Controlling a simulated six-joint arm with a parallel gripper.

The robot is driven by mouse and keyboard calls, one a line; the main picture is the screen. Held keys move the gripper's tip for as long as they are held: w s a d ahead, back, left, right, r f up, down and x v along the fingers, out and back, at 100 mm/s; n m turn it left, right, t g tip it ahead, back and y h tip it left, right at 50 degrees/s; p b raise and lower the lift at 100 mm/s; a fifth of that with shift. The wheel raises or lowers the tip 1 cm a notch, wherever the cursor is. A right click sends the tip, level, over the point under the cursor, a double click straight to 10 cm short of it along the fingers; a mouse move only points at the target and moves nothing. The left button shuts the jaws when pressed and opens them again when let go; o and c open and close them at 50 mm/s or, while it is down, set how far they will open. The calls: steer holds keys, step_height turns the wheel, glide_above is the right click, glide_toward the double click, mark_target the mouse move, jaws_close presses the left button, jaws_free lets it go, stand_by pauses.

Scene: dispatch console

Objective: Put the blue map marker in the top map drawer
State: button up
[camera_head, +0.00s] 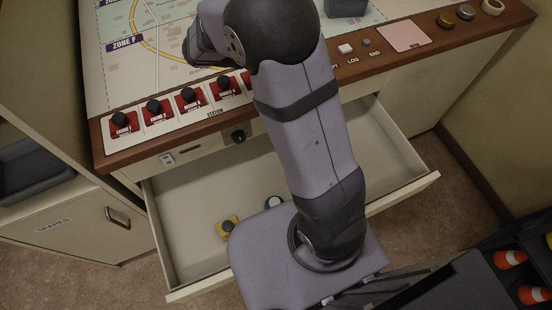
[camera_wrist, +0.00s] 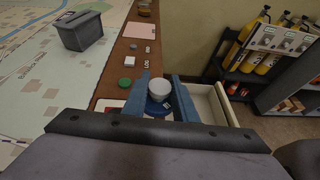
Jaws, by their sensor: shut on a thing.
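In the wrist view my gripper (camera_wrist: 160,94) has its two blue fingers shut on the blue map marker (camera_wrist: 158,108), which has a pale grey round knob on a blue base. It is held near the console's wooden front edge. In the head view my gripper and the held marker are hidden by my arm. The open map drawer (camera_head: 190,189) is pulled out below the console front; a corner shows right of the fingers in the wrist view (camera_wrist: 215,100).
The console (camera_head: 120,159) carries a row of red station cards with black knobs (camera_head: 189,95). A dark grey box (camera_wrist: 82,32) stands on the map. A cabinet (camera_head: 75,230) stands left of the drawer. Shelves with yellow cylinders (camera_wrist: 255,45) stand at the right. Drawer floor between pieces and left wall is clear.

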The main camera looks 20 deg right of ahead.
steer(key=s+f+n+t, duration=0.1)
steer(key=s+f, duration=1.7)
steer(key=f, duration=0.4)
steer(key=shift+f+b, duration=0.2)
steer(key=shift+b, duration=0.2)
steer(key=shift+w+f+b, duration=0.1)
steer(key=shift+f+b, duration=0.55)
steer(key=shift+f, duration=4.35)
